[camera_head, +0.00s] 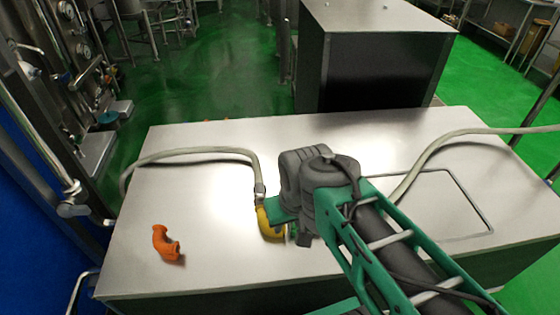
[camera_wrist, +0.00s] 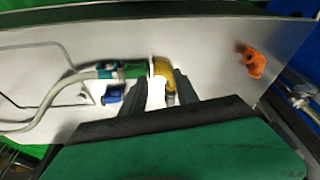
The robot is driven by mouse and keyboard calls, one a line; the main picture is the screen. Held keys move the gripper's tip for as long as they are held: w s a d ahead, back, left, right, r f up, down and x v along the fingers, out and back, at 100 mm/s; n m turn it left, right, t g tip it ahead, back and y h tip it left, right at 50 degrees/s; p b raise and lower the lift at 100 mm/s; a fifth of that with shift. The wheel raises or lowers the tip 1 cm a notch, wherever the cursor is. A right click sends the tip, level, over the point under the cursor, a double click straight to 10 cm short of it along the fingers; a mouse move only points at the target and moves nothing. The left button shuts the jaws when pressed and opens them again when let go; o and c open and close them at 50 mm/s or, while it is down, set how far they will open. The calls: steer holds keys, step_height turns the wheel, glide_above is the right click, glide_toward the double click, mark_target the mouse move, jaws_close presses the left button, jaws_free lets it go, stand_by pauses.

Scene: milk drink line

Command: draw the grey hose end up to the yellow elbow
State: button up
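The yellow elbow (camera_head: 268,224) lies on the steel table, with a hose's metal end fitting (camera_head: 260,190) at its far end. In the wrist view the elbow (camera_wrist: 164,70) shows between and beyond my fingertips. A second grey hose (camera_wrist: 48,100) comes from the left there and ends in a teal-green fitting (camera_wrist: 128,70) close beside the elbow, with a narrow pale gap between. My gripper (camera_wrist: 158,78) has its fingers apart, with bare table showing between them. One finger overlaps the green fitting in view; contact is unclear. In the head view my wrist hides this hose end.
An orange elbow (camera_head: 166,243) lies on the table's left; it shows also in the wrist view (camera_wrist: 253,62). A small blue part (camera_wrist: 113,95) sits near the green fitting. A rectangular outline (camera_head: 478,205) marks the table's right. A steel cabinet (camera_head: 375,60) stands behind.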

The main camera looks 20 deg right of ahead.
steer(key=shift+s+a, duration=0.1)
steer(key=shift+a, duration=0.05)
steer(key=shift+o, duration=0.8)
steer(key=o, duration=0.3)
steer(key=w, duration=0.3)
steer(key=w+r, duration=0.1)
steer(key=shift+w+d+b, duration=0.2)
steer(key=shift+w+b, duration=0.15)
steer(key=m+g+b, duration=0.2)
steer(key=g+b, duration=0.1)
glide_above(260, 188)
step_height(260, 188, down, 14)
steer(key=shift+s+r, duration=0.15)
steer(key=shift+f, duration=0.2)
steer(key=shift+f, duration=0.1)
